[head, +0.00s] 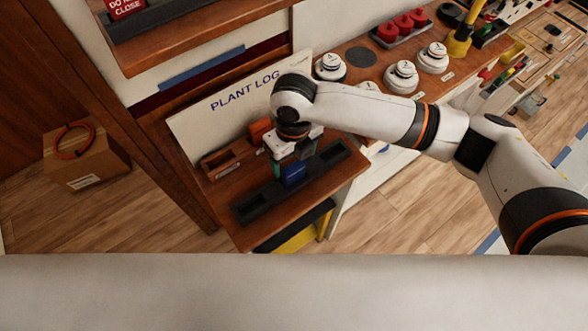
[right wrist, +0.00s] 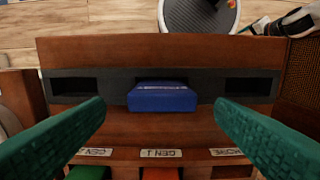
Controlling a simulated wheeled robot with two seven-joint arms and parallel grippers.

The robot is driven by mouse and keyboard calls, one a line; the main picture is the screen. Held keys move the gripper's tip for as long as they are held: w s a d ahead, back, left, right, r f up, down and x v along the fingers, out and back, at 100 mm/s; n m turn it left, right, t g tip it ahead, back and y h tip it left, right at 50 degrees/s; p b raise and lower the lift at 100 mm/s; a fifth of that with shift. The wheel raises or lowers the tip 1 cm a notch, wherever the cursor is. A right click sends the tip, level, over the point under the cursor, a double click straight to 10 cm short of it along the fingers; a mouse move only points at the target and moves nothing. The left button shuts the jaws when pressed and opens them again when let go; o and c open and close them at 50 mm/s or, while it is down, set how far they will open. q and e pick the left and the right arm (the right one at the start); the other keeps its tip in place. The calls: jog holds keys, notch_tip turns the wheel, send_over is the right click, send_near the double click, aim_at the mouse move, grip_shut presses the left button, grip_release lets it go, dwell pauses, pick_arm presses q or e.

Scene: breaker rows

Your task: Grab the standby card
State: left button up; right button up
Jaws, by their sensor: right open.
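A blue card (right wrist: 163,97) stands in the middle slot of a dark slotted rack (right wrist: 205,87); its small lettering is too small to read, so I cannot confirm that it is the standby card. In the head view the blue card (head: 293,174) shows just below my right gripper (head: 287,162), which partly covers the rack (head: 253,207). In the right wrist view my right gripper (right wrist: 160,115) is open, with one green finger on each side of the blue card, apart from it. My left gripper is not in view.
A wooden holder (head: 222,161) sits on the desk behind the rack, with labels, one reading GEN 1 (right wrist: 161,153). Green (right wrist: 88,172) and orange-red (right wrist: 161,173) pieces show there. A plant log board (head: 240,104) stands behind. The rack's outer slots look empty.

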aim_at(294, 165)
jog(key=shift+s+f+p, duration=0.1)
jog(key=shift+f+p, duration=0.3)
jog(key=shift+f, duration=0.25)
notch_tip(294, 165, down, 4)
jog(key=shift+s+r+p, duration=0.1)
jog(key=shift+r+p, duration=0.1)
jog(key=shift+p, duration=0.45)
jog(key=shift+f, duration=0.35)
jog(key=shift+c, duration=0.6)
jog(key=c, duration=0.9)
jog(key=shift+r, duration=0.1)
jog(key=shift+c, duration=0.2)
